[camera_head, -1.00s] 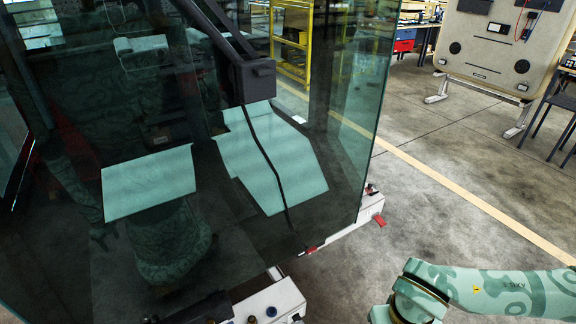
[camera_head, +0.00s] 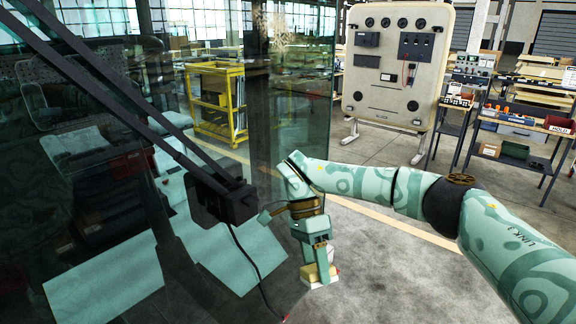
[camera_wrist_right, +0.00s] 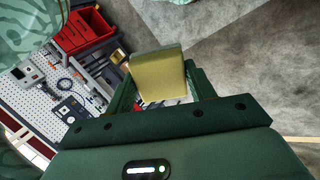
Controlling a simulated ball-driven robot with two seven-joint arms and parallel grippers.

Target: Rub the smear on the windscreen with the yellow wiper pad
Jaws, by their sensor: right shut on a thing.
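The yellow wiper pad (camera_head: 309,273) hangs low in my right gripper (camera_head: 318,260), which is shut on it. In the right wrist view the pad (camera_wrist_right: 158,76) sits between the fingers (camera_wrist_right: 160,92). The windscreen (camera_head: 292,110) is a large dark-tinted pane filling the left. A pale, star-like smear (camera_head: 278,30) shows high on the glass, near its right side. The pad is well below the smear. My right forearm runs close to the pane's right edge; whether the pad touches the glass cannot be told. My left gripper is not in view.
A black wiper motor box (camera_head: 225,200) with long arms crosses the glass at left. A beige gauge panel (camera_head: 394,68) stands beyond, with a workbench (camera_head: 520,150) at right. A yellow trolley (camera_head: 215,105) shows through the glass. Open floor lies between.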

